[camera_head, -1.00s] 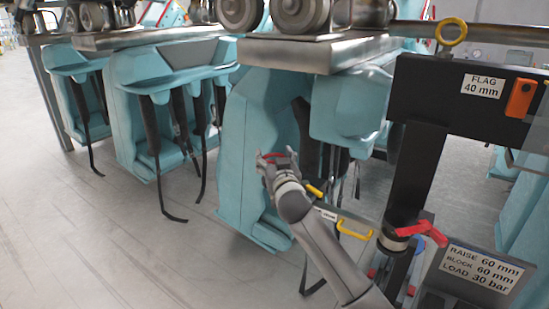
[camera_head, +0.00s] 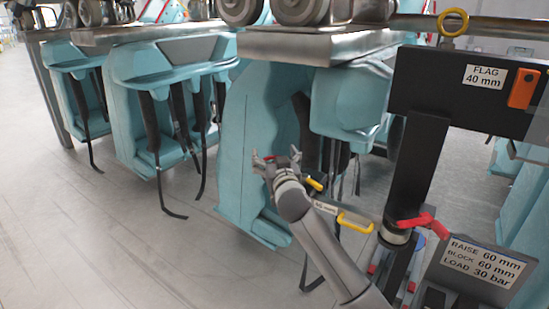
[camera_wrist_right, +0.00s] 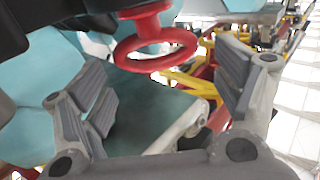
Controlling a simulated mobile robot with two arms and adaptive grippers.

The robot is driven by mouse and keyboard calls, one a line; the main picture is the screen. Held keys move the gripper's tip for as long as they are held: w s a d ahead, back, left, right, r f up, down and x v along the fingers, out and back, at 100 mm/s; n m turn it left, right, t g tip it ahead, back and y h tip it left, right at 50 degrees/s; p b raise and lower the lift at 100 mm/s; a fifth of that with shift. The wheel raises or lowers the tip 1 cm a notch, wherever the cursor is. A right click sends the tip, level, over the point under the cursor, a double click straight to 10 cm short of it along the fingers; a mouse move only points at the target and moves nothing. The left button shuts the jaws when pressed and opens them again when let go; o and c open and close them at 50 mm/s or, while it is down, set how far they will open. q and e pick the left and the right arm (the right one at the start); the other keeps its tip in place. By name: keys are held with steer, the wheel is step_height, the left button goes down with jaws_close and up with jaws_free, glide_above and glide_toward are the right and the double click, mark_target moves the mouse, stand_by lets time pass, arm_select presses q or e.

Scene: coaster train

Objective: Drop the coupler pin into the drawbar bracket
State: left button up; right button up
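My right gripper (camera_head: 276,157) is open in front of a teal seat in the head view. The right wrist view shows its two padded fingers (camera_wrist_right: 160,70) spread wide with nothing clamped between them. A red ring on a short red stem (camera_wrist_right: 152,66) shows beyond and between the fingers, apart from both. A small bit of red (camera_head: 269,158) shows between the fingertips in the head view. I cannot tell whether this red ring belongs to the coupler pin. The drawbar bracket cannot be made out clearly. My left gripper is not in view.
A black post with a FLAG 40 mm crossbar (camera_head: 459,92) and red lever (camera_head: 424,222) stands right of my arm. A sign (camera_head: 480,265) is below it. Teal seats (camera_head: 165,110) hang under wheeled carriages. Open floor (camera_head: 80,240) lies at lower left.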

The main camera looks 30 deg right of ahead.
steer(key=shift+f, duration=0.15)
steer(key=v, duration=1.2)
stand_by(0.7)
